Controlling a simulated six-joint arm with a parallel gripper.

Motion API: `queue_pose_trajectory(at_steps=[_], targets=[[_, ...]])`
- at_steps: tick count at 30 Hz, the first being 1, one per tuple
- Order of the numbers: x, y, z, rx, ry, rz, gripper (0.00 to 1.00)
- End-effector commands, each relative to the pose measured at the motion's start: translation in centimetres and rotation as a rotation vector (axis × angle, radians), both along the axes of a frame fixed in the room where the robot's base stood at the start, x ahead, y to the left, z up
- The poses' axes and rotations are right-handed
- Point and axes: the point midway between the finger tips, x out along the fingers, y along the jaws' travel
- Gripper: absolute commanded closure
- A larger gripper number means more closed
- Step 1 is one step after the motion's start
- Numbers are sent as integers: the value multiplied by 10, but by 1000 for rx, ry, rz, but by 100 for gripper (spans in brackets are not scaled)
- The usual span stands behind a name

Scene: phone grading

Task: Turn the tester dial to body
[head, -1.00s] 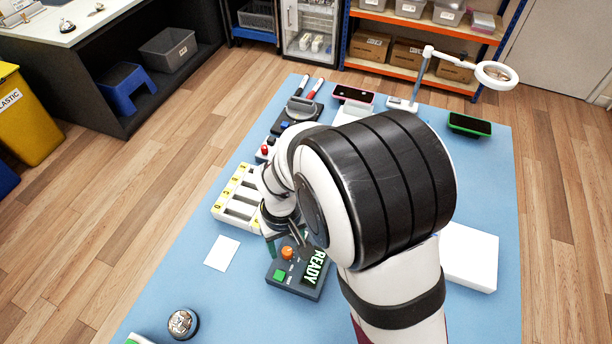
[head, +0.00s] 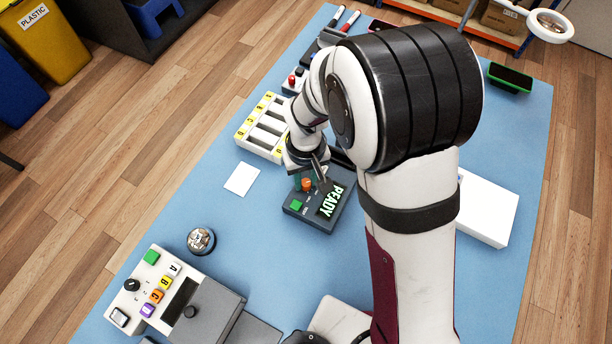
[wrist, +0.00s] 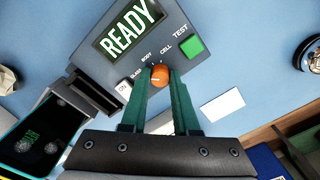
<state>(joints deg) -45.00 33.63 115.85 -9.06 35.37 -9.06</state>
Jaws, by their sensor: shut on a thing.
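The tester (head: 301,218) is a dark grey box on the blue mat, with a lit READY screen (head: 331,201) and a green TEST button (head: 296,205). Its orange dial (wrist: 160,76) sits between the labels GLASS, BODY and CELL in the wrist view. My gripper (wrist: 160,80) has its green fingers shut on the dial, one on each side. The dial's pointer mark is too small to read surely. In the head view the dial (head: 307,184) shows beside my gripper's fingers.
A button panel (head: 130,300) stands at lower left. A white box (head: 490,205) is at right.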

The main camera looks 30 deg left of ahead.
Motion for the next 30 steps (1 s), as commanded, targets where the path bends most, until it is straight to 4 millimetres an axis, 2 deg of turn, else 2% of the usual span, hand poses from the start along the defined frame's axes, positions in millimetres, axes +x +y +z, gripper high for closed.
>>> queue_pose_trajectory(at_steps=[11, 30], targets=[[0, 0, 0, 0, 0, -123, 100], [0, 0, 1, 0, 0, -625, 100]])
